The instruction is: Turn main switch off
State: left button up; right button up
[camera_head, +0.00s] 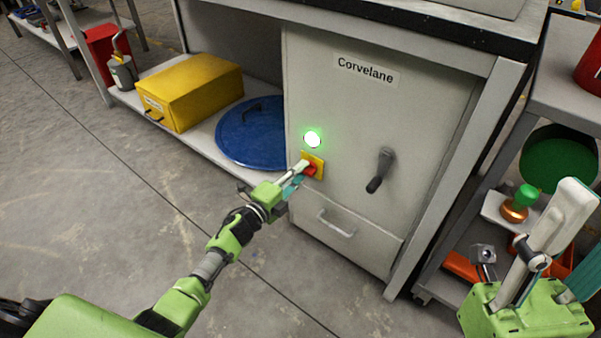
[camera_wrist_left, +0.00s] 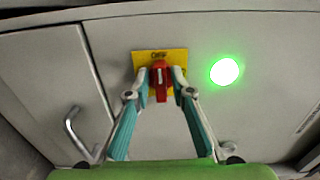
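The main switch is a red rotary knob (camera_wrist_left: 161,80) on a yellow plate (camera_wrist_left: 146,58), on the front of a grey cabinet labelled Corvelane. In the head view the yellow plate (camera_head: 318,161) is below a lit green lamp (camera_head: 313,139). The lamp also glows in the left wrist view (camera_wrist_left: 225,72). My left gripper (camera_head: 302,169) is at the switch. In the left wrist view its fingertips (camera_wrist_left: 162,88) are closed in on either side of the upright knob. My right gripper (camera_head: 562,235) is at the lower right, away from the cabinet and partly cut off.
A dark lever handle (camera_head: 380,170) sticks out of the cabinet right of the switch. A drawer handle (camera_head: 336,225) is below it. A yellow box (camera_head: 190,92) and a blue lid (camera_head: 255,140) are on the shelf at left. A cart (camera_head: 510,140) stands at right. The floor at left is clear.

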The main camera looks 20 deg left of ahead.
dwell(0.3)
pick_arm(q)
jog(key=v, duration=1.2)
